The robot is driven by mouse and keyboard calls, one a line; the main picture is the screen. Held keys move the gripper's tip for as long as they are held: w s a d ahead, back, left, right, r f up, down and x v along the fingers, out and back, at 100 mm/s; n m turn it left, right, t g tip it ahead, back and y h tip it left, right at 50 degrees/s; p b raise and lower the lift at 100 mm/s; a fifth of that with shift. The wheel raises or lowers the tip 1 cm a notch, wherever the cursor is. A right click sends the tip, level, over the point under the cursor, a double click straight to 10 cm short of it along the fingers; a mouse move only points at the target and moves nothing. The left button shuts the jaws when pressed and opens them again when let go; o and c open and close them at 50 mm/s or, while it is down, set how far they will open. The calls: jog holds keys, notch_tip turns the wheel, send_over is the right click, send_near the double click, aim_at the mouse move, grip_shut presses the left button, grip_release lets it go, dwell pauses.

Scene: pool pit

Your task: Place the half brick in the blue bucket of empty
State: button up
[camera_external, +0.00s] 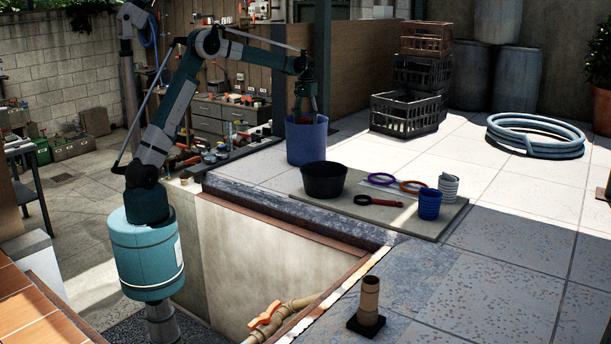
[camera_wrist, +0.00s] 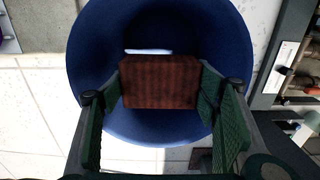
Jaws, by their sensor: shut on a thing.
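The half brick (camera_wrist: 158,82) is a reddish-brown block between my gripper's (camera_wrist: 160,92) two green-padded fingers in the wrist view. The fingers are shut on its left and right sides. Behind it is the round opening of the blue bucket (camera_wrist: 88,50), so the brick is over or within the mouth. How deep it sits I cannot tell. In the external view the blue bucket (camera_external: 306,143) stands on the paving by the pit edge. My gripper (camera_external: 306,112) points down at its top, and the brick is hidden there.
A board (camera_external: 290,190) holds a black tub (camera_external: 324,180), a red-handled tool (camera_external: 378,201), rings and blue and white cups to the bucket's right. Stacked crates (camera_external: 404,115) stand behind. A workbench with tools (camera_external: 215,155) lies to the left. The open pit (camera_external: 270,240) is in front.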

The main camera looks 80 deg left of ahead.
notch_tip(320, 180, down, 9)
dwell(0.5)
jog(key=shift+f, duration=3.05)
jog(key=shift+f+p, duration=0.35)
jog(key=shift+f, duration=1.5)
jog(key=shift+f, duration=0.15)
jog(key=o, duration=1.2)
jog(key=shift+o, duration=0.2)
jog(key=shift+r, duration=0.2)
